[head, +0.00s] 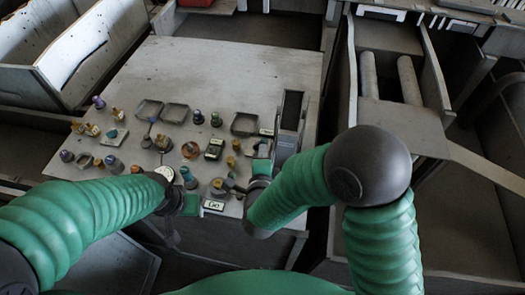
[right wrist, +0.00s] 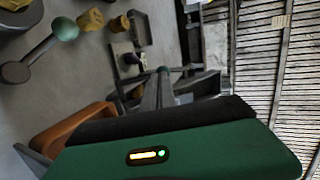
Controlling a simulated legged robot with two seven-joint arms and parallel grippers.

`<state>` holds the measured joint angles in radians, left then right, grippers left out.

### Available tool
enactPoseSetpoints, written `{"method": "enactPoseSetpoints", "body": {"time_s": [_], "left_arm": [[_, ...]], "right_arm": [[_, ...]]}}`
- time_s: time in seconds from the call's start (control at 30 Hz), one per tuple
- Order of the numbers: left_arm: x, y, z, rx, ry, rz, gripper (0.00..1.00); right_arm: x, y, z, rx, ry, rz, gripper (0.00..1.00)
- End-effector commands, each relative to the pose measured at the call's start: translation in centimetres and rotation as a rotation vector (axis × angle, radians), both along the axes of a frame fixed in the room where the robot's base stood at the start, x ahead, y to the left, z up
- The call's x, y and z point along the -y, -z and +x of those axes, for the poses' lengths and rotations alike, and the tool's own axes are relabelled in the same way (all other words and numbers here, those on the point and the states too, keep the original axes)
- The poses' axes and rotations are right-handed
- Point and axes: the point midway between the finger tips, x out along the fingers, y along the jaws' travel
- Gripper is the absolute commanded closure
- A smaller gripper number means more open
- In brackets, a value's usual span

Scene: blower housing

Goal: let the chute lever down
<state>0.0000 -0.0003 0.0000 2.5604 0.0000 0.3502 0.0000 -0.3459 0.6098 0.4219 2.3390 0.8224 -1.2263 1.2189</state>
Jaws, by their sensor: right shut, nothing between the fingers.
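In the right wrist view a lever with a teal ball knob (right wrist: 65,28) and a dark round base (right wrist: 15,72) lies at the upper left; I cannot tell whether it is the chute lever. My right gripper (head: 230,185) is low over the front right of the control panel (head: 235,70) in the head view. In the right wrist view its fingers (right wrist: 165,78) are shut and empty, apart from that lever. My left gripper (head: 168,192) is at the panel's front edge; its fingers are too dark and small to read.
Several knobs, buttons and small levers crowd the panel. A tall grey slotted box (head: 291,112) stands at its right, close to my right forearm. A bin (head: 75,55) is at the far left and a roller chute (head: 390,75) at the right. The panel's back is bare.

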Motion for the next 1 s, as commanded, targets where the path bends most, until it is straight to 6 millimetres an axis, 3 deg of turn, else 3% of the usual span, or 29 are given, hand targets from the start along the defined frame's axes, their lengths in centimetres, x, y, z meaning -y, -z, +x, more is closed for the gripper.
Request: {"method": "enactPoseSetpoints", "body": {"time_s": [0.27,0.7,1.0], "left_arm": [[0.0,-2.2,0.0,0.0,0.0,0.0,0.55],[0.0,-8.2,0.0,0.001,0.0,0.0,0.55],[0.0,-8.7,0.0,0.0,0.0,0.0,0.55]], "right_arm": [[0.2,-0.6,0.6,-0.082,0.003,0.017,1.0],[0.6,-0.2,2.7,-0.385,0.003,0.078,1.0],[0.7,1.0,3.5,-0.455,0.0,0.09,1.0]]}}
